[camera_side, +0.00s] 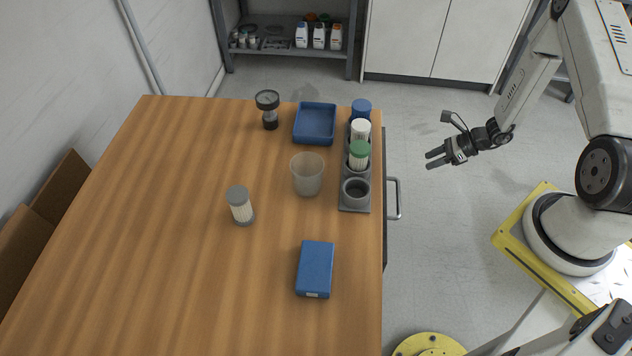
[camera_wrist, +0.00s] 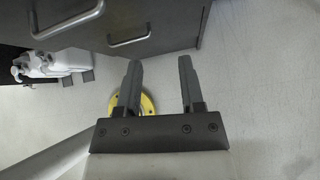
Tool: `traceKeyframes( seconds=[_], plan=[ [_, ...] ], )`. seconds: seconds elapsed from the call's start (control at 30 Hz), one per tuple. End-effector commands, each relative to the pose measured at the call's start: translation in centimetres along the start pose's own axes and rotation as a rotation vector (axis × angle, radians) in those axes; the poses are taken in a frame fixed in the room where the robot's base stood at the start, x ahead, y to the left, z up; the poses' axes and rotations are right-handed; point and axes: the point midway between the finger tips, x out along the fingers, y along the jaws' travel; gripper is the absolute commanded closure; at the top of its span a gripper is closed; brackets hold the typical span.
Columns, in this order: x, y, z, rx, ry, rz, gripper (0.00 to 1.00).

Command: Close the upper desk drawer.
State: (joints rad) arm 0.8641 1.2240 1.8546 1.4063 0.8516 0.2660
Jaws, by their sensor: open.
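The wooden desk (camera_side: 200,270) has a dark drawer front (camera_side: 385,240) showing as a narrow strip along its right edge, with a grey bar handle (camera_side: 398,198) sticking out. How far this drawer stands out is hard to tell from above. In the wrist view, dark drawer fronts fill the top, with one bar handle (camera_wrist: 70,22) at the upper left and another handle (camera_wrist: 130,41) beside it. I cannot tell which is the upper drawer there. My gripper (camera_side: 428,160) is open and empty, right of the handle and apart from it. Its two fingers also show in the wrist view (camera_wrist: 159,68).
A yellow disc (camera_side: 428,346) lies on the floor.

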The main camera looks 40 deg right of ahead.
Motion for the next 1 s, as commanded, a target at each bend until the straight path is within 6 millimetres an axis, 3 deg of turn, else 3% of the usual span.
traceKeyframes(
  seconds=[0.6, 0.8, 1.0],
  plan=[
    [2.3, 9.8, -1.7, 1.12, -0.325, 0.31, 0.51],
    [2.4, 11.2, -1.6, 1.327, -0.375, 0.396, 0.51],
    [2.4, 11.5, -1.5, 1.376, -0.385, 0.417, 0.51]
  ],
)
